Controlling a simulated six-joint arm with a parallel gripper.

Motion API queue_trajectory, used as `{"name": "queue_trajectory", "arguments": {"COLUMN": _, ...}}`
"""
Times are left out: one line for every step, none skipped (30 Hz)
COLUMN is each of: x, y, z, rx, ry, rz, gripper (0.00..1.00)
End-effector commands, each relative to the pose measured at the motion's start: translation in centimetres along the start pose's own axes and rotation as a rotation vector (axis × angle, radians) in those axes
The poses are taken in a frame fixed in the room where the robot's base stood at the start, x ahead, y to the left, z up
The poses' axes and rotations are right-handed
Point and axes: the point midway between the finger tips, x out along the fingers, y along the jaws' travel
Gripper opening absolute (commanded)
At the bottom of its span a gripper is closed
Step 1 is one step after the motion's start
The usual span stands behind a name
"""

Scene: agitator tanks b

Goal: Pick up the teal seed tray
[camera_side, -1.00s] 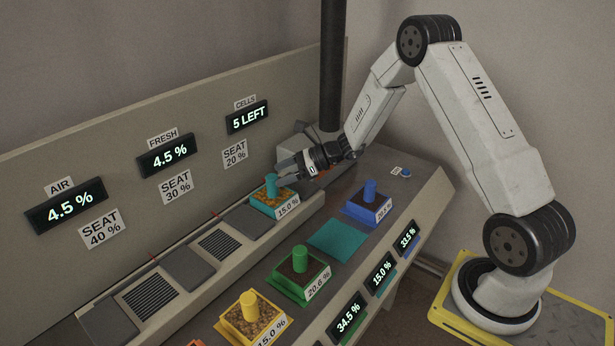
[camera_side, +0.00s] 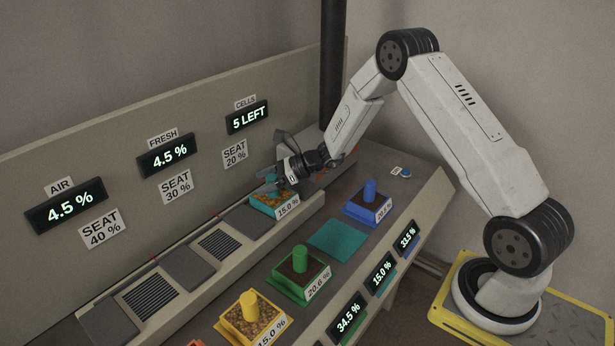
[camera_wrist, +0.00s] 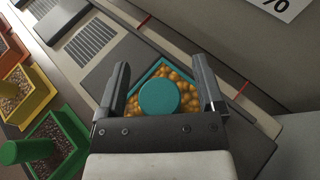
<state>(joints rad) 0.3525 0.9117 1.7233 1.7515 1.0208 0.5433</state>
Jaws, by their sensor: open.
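The teal seed tray (camera_side: 266,208) sits on the raised ledge below the back panel, with a 15.0 % label on its front. It also shows in the wrist view (camera_wrist: 148,74), filled with orange-brown seeds and with a round teal knob (camera_wrist: 159,97) standing in its middle. My gripper (camera_wrist: 164,84) is open, with one finger on each side of the knob. In the side view my gripper (camera_side: 274,184) is at the tray and hides the knob. I cannot tell whether either finger touches the knob.
A blue tray (camera_side: 368,209), a green tray (camera_side: 301,274) and a yellow tray (camera_side: 250,325) stand on the lower bench. A bare teal square (camera_side: 338,240) lies between blue and green. The back panel (camera_side: 200,150) rises close behind the ledge.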

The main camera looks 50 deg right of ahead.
Motion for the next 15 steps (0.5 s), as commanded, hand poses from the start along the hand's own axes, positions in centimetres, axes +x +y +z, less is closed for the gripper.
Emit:
{"name": "queue_trajectory", "arguments": {"x": -0.01, "y": 0.00, "z": 0.01, "rx": 0.000, "ry": 0.000, "rz": 0.000, "gripper": 0.87}}
{"name": "queue_trajectory", "arguments": {"x": -0.02, "y": 0.00, "z": 0.01, "rx": 0.000, "ry": 0.000, "rz": 0.000, "gripper": 0.87}}
{"name": "queue_trajectory", "arguments": {"x": -0.02, "y": 0.00, "z": 0.01, "rx": 0.000, "ry": 0.000, "rz": 0.000, "gripper": 0.87}}
{"name": "queue_trajectory", "arguments": {"x": -0.02, "y": 0.00, "z": 0.01, "rx": 0.000, "ry": 0.000, "rz": 0.000, "gripper": 0.87}}
{"name": "queue_trajectory", "arguments": {"x": -0.02, "y": 0.00, "z": 0.01, "rx": 0.000, "ry": 0.000, "rz": 0.000, "gripper": 0.87}}
{"name": "queue_trajectory", "arguments": {"x": -0.03, "y": 0.00, "z": 0.02, "rx": 0.000, "ry": 0.000, "rz": 0.000, "gripper": 0.87}}
{"name": "queue_trajectory", "arguments": {"x": -0.03, "y": 0.00, "z": 0.02, "rx": 0.000, "ry": 0.000, "rz": 0.000, "gripper": 0.87}}
{"name": "queue_trajectory", "arguments": {"x": -0.03, "y": 0.00, "z": 0.02, "rx": 0.000, "ry": 0.000, "rz": 0.000, "gripper": 0.87}}
{"name": "queue_trajectory", "arguments": {"x": -0.03, "y": 0.00, "z": 0.02, "rx": 0.000, "ry": 0.000, "rz": 0.000, "gripper": 0.80}}
{"name": "queue_trajectory", "arguments": {"x": -0.03, "y": 0.00, "z": 0.02, "rx": 0.000, "ry": 0.000, "rz": 0.000, "gripper": 0.71}}
{"name": "queue_trajectory", "arguments": {"x": -0.03, "y": 0.00, "z": 0.02, "rx": 0.000, "ry": 0.000, "rz": 0.000, "gripper": 0.61}}
{"name": "queue_trajectory", "arguments": {"x": -0.03, "y": 0.00, "z": 0.02, "rx": 0.000, "ry": 0.000, "rz": 0.000, "gripper": 0.49}}
{"name": "queue_trajectory", "arguments": {"x": -0.04, "y": 0.00, "z": 0.02, "rx": 0.000, "ry": 0.000, "rz": 0.000, "gripper": 0.39}}
{"name": "queue_trajectory", "arguments": {"x": -0.04, "y": 0.00, "z": 0.02, "rx": 0.000, "ry": 0.000, "rz": 0.000, "gripper": 0.30}}
{"name": "queue_trajectory", "arguments": {"x": -0.04, "y": 0.00, "z": 0.02, "rx": 0.000, "ry": 0.000, "rz": 0.000, "gripper": 0.17}}
